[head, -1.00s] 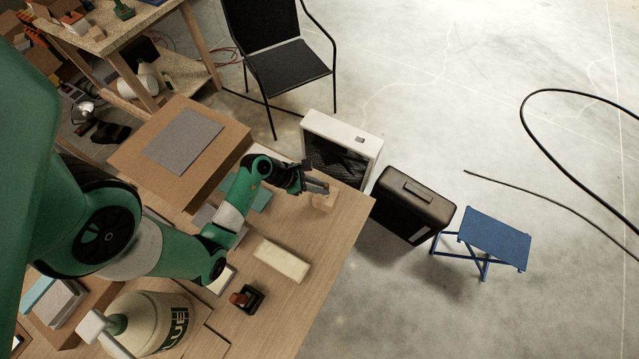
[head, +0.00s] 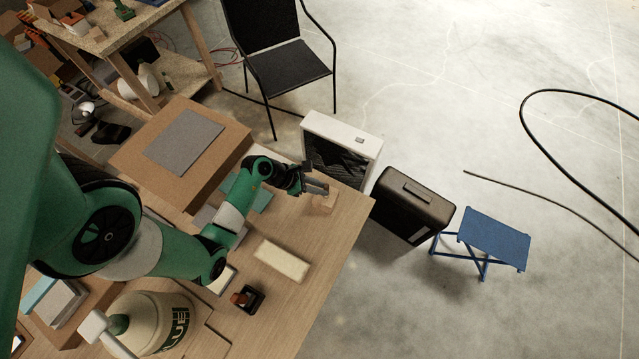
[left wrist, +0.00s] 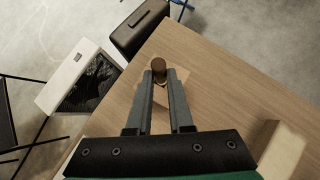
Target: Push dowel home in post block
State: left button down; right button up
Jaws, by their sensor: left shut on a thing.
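My left gripper (head: 318,189) is over the right part of the wooden table, just above the post block (head: 326,203), a small pale wood block near the table edge. In the left wrist view, the dowel (left wrist: 158,64) shows as a brown round end at the tips of my left gripper (left wrist: 160,76), which is shut on it. The post block (left wrist: 180,76) lies beneath and is partly covered by the fingers. How deep the dowel sits in the block cannot be told. My right gripper is not in view.
A cream block (head: 282,261) and a small dark holder with an orange-brown piece (head: 247,299) lie nearer on the table. A large brown box (head: 215,172) stands behind the arm. Beyond the table edge are a white-framed unit (head: 345,133) and a black case (head: 412,205) on the floor.

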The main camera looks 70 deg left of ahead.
pick_arm(q)
jog(key=shift+f+b, duration=0.3)
jog(key=shift+f, duration=0.25)
jog(key=c, duration=0.7)
grip_release()
jog(key=shift+c, duration=0.2)
jog(key=p+v, duration=0.2)
jog(key=v, duration=0.9)
jog(key=shift+s+r, duration=0.2)
jog(key=shift+r, duration=0.1)
jog(key=shift+a, duration=0.1)
